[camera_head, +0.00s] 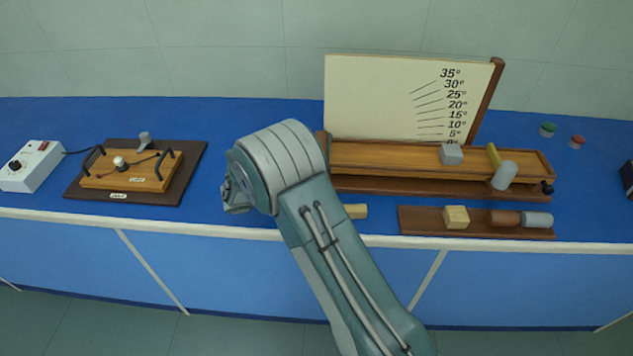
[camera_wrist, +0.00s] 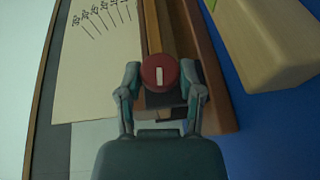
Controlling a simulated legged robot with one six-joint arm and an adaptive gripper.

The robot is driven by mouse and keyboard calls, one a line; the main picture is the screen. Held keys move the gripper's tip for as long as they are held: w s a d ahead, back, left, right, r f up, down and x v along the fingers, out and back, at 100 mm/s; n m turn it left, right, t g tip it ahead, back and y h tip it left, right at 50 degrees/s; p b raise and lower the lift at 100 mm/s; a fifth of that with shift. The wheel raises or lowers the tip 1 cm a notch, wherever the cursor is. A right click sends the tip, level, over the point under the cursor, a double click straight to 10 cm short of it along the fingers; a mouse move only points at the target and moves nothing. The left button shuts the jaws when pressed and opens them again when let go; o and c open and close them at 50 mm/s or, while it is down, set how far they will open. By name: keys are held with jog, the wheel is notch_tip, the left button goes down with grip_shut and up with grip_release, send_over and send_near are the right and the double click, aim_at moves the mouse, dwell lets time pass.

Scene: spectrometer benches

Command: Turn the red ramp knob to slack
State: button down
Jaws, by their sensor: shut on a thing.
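The red ramp knob (camera_wrist: 160,68) is round with a white bar across its face, in the upper middle of the wrist view. The bar points up and down in that picture. My gripper (camera_wrist: 161,84) has one finger on each side of the knob and is shut on it. The knob sits at the end of the wooden ramp (camera_wrist: 161,25). In the head view the ramp (camera_head: 390,152) lies along the bench before an angle board (camera_head: 375,95); my arm hides the knob and the fingers there.
A pale wooden block (camera_wrist: 265,45) is close to the right in the wrist view. A handled wooden board (camera_head: 130,180) is at left.

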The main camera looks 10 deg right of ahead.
jog(key=shift+a+f+n+h, duration=0.1)
jog(key=shift+f+n+h, duration=0.25)
jog(key=shift+h, duration=0.35)
jog(key=shift+c, duration=1.4)
grip_release()
jog(key=shift+r, duration=0.1)
jog(key=shift+a, duration=0.15)
jog(key=a, duration=0.8)
jog(key=s+a, duration=0.1)
jog(key=a, duration=0.3)
jog(key=shift+f, duration=0.35)
jog(key=shift+w+d, duration=0.1)
jog(key=shift+d, duration=0.05)
